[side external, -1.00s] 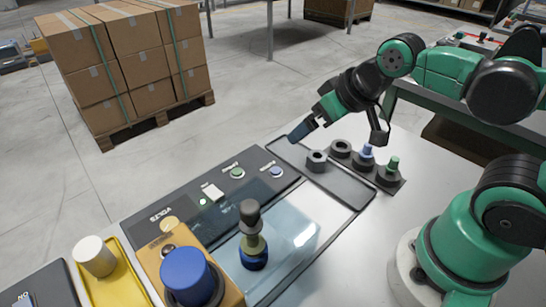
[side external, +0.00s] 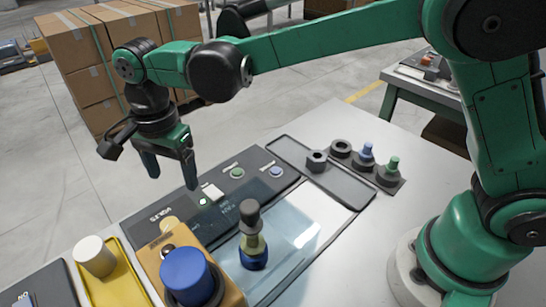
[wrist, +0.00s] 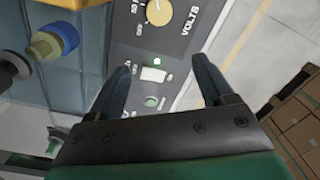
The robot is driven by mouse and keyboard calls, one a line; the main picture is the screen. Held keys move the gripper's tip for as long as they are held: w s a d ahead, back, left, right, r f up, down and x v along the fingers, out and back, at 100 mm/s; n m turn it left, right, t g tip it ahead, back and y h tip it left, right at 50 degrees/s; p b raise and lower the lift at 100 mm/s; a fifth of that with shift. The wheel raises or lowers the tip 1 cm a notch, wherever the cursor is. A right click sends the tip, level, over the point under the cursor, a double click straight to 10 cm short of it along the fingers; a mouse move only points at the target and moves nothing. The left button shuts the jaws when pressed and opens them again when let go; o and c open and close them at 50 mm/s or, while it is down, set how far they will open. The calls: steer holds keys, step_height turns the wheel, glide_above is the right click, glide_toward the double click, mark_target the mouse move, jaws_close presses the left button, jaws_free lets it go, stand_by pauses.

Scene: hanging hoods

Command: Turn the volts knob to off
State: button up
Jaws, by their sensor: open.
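The volts knob is a round yellowish knob on a dark grey panel. In the wrist view the knob (wrist: 160,11) is at the top, beside the word VOLTS, ahead of my fingertips. In the side external view the knob (side external: 168,224) is partly hidden behind the orange-brown box. My gripper (side external: 170,172) points down above the panel's far edge, with its fingers apart and nothing between them. In the wrist view the open fingers (wrist: 162,75) straddle a white rocker switch (wrist: 154,74) and a lit green lamp (wrist: 157,90). My gripper is apart from the knob.
An orange-brown box with a big blue button (side external: 188,275) stands near the knob. A dark-topped joystick (side external: 250,225) rises nearby. A yellow tray (side external: 118,280) holds a white cylinder (side external: 94,256). Several nuts and pegs sit at the right. Stacked cartons (side external: 85,60) stand on the floor behind.

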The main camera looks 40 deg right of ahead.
mark_target(170, 223)
steer(key=shift+m+g, duration=0.4)
steer(key=shift+m, duration=0.5)
steer(key=a+f, duration=0.3)
steer(key=shift+s+a, duration=0.25)
steer(key=shift+s+f, duration=0.15)
steer(key=shift+f, duration=2.65)
jaws_close()
